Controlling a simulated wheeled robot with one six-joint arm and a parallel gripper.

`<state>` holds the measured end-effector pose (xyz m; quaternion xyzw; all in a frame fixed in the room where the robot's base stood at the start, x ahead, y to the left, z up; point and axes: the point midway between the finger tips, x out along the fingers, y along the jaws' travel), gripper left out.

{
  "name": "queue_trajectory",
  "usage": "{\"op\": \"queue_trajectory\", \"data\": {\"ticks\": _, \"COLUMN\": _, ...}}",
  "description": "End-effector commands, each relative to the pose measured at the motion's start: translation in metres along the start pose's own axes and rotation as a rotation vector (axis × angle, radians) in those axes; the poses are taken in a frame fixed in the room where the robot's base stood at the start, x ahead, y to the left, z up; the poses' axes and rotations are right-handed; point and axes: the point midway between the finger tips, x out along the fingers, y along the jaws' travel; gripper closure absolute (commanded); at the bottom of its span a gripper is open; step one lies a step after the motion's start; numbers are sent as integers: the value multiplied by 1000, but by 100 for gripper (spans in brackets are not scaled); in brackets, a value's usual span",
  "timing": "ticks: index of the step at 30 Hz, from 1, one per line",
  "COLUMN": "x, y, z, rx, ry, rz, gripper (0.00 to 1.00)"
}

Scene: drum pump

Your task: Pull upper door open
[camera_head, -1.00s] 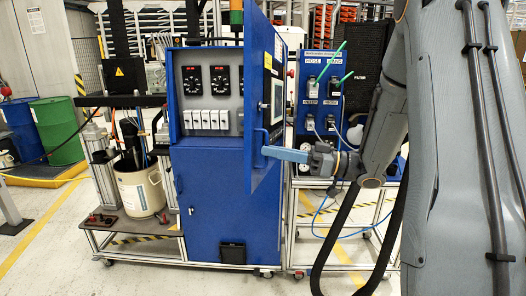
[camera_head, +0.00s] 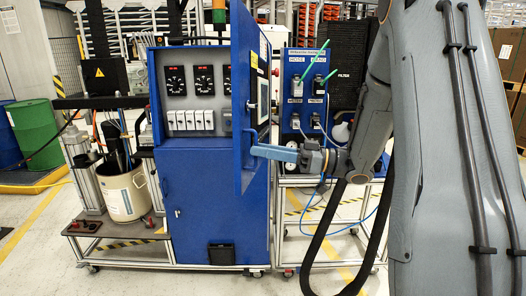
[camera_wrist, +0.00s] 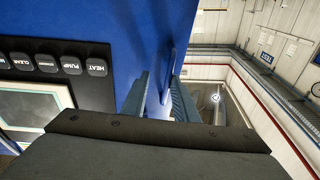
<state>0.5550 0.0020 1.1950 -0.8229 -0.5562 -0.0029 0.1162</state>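The blue upper door (camera_head: 241,90) of the cabinet stands swung well out from the cabinet front, seen nearly edge-on in the head view. The black-framed screen (camera_head: 263,100) is on its outer face. A blue handle (camera_head: 248,150) stands out from the door's outer face. My gripper (camera_head: 256,151) is at the handle, reaching in from the right. In the wrist view, the two blue fingers (camera_wrist: 161,76) are apart with a visible gap, and the handle (camera_wrist: 181,50) runs down by the fingertips. Firm contact with the handle is not clear.
The open cabinet interior shows dials and white switches (camera_head: 195,120). The closed lower door (camera_head: 200,205) is below. A cart with a beige bucket (camera_head: 126,192) stands left. A blue hose-and-tool panel (camera_head: 306,90) stands right, behind my arm. The floor in front is clear.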

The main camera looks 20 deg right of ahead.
Motion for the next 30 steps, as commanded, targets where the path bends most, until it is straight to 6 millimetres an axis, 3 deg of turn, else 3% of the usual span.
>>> {"op": "queue_trajectory", "data": {"ticks": 8, "x": -4, "y": 0, "z": 0, "rx": 1, "ry": 0, "rz": 0, "gripper": 74}}
{"op": "queue_trajectory", "data": {"ticks": 21, "x": -66, "y": 2, "z": 1, "rx": -1, "ry": 0, "rz": 1, "gripper": 74}}
{"op": "queue_trajectory", "data": {"ticks": 30, "x": -78, "y": 1, "z": 0, "rx": 0, "ry": -1, "rz": 0, "gripper": 74}}
